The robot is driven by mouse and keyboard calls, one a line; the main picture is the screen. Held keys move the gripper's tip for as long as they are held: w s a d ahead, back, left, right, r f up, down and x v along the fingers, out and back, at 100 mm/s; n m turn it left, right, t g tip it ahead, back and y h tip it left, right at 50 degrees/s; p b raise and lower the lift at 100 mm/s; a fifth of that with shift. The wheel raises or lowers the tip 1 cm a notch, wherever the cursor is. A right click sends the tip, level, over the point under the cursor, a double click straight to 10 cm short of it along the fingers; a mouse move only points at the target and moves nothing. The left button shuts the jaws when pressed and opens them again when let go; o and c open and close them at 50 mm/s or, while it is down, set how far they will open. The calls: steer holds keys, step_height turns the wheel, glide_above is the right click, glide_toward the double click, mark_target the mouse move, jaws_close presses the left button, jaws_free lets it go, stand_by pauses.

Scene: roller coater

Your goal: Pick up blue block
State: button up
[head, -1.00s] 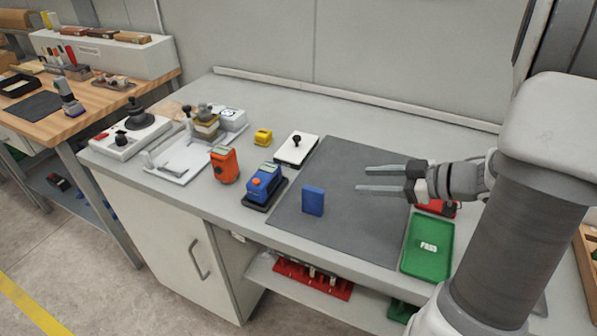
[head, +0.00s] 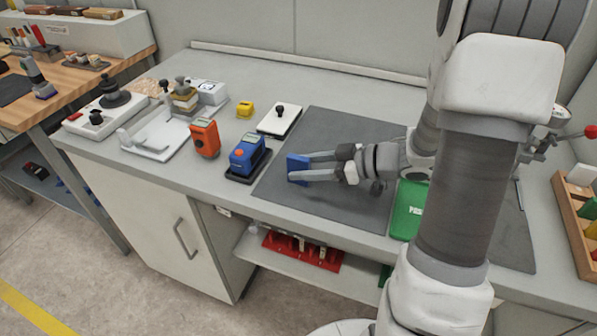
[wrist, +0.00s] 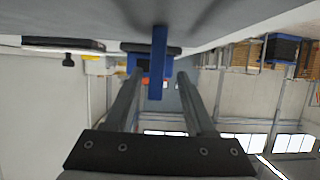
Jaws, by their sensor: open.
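The blue block (head: 297,168) is a small upright slab on the dark grey mat (head: 335,130), near the mat's left side. My gripper (head: 307,167) is open and low over the mat, its two long fingers pointing left at the block. In the head view the fingertips reach the block and partly overlap it. In the wrist view the block (wrist: 158,62) stands edge-on between the two fingers (wrist: 155,80), near their tips, with a visible gap on each side.
A blue-and-black device (head: 247,155) stands just left of the mat, with an orange meter (head: 205,138) beyond it. A white plate with a black knob (head: 280,118) lies behind. A green tray (head: 408,205) is at the right, partly hidden by my arm.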

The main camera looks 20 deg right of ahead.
mark_target(288, 167)
steer(key=b+x, duration=0.1)
steer(key=x, duration=0.4)
steer(key=shift+w+f, duration=0.15)
steer(key=shift+w, duration=0.1)
steer(key=shift+d, duration=0.1)
jaws_close()
